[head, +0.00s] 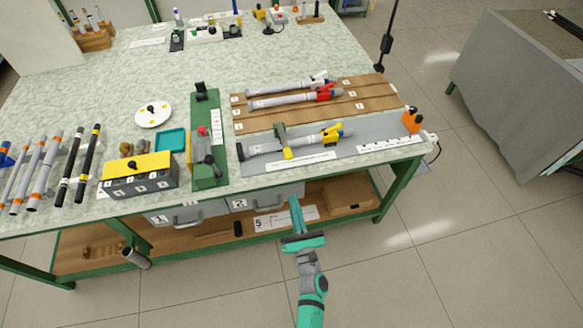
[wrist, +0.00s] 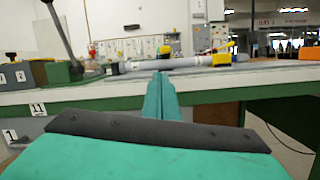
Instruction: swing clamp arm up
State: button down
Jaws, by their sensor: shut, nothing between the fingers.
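The clamp arm (head: 281,135) is an olive bar with a yellow end, lying across a grey rod (head: 262,146) on the grey plate at the front right of the bench in the head view. Its yellow end points towards the front edge. A yellow clamp-like piece (head: 331,136) sits farther right on the same rod. My gripper (head: 294,201) is shut and empty, in front of the bench edge, apart from the clamp arm. In the wrist view my gripper (wrist: 160,78) points at the bench edge, with the rod (wrist: 185,63) beyond the fingertips.
A green fixture (head: 208,172) with a red-knobbed lever stands left of the plate. A yellow-topped box (head: 139,167) is farther left. A brown board (head: 365,99) with rods lies behind. Drawers (head: 262,198) are below the bench edge.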

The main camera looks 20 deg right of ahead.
aim_at(291, 174)
jog(key=w+d+n, duration=0.2)
jog(key=w, duration=0.1)
jog(key=shift+d+r+n, duration=0.1)
jog(key=shift+r+n, duration=0.1)
jog(key=shift+n, duration=0.2)
jog(key=x, duration=0.9)
jog(key=shift+w+r, duration=0.2)
jog(key=shift+w, duration=0.15)
jog(key=shift+r, duration=0.1)
